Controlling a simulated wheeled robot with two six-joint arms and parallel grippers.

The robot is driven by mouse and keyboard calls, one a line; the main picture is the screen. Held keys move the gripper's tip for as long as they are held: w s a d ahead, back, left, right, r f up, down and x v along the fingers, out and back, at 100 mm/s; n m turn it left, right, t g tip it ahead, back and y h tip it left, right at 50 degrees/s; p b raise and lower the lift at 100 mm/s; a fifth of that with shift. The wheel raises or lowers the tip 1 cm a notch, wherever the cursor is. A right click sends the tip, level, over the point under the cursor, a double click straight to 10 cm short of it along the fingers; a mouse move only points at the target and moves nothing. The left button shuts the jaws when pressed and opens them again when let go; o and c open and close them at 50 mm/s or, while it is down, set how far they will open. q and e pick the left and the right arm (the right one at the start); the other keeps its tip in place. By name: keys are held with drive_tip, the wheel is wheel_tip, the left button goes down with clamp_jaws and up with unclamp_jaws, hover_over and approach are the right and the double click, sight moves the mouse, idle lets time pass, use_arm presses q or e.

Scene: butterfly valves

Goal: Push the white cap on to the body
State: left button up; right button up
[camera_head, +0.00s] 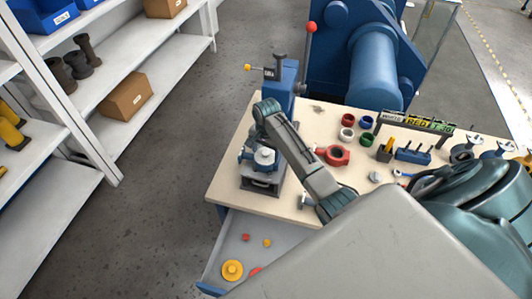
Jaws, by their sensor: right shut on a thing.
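The white cap (264,156) sits at the top of the blue valve body (246,156), in a grey fixture (262,187) near the left end of the workbench. My right arm reaches in from the right and bends down over the body. My right gripper (263,149) is at the cap and shut on it; its fingertips are small and partly hidden by my own arm. I cannot tell whether the cap is fully seated on the body. My left gripper is not in view.
The workbench (229,192) carries a red ring part (337,155), several coloured rings and a dark rack (415,124) to the right. A blue press (372,65) stands behind. An open drawer (222,263) with small parts juts out in front. Shelves (110,90) stand left across clear floor.

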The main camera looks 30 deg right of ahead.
sight(266, 152)
drive_tip(key=shift+s+a+f, duration=0.3)
drive_tip(key=shift+s+f, duration=0.1)
drive_tip(key=shift+f, duration=0.3)
drive_tip(key=o, duration=0.9)
drive_tip(key=shift+o, duration=1.3)
drive_tip(key=shift+w+a+f, duration=0.1)
drive_tip(key=shift+w, duration=0.1)
drive_tip(key=shift+s, duration=0.15)
drive_tip(key=shift+w+d+r, duration=0.15)
drive_tip(key=shift+d+r, duration=0.05)
drive_tip(key=shift+r, duration=0.3)
drive_tip(key=shift+w+d+r, duration=0.1)
drive_tip(key=shift+d+r, duration=0.05)
drive_tip(key=shift+r, duration=0.3)
drive_tip(key=shift+w+d+r, duration=0.1)
drive_tip(key=shift+w+r, duration=0.05)
drive_tip(key=shift+r, duration=2.6)
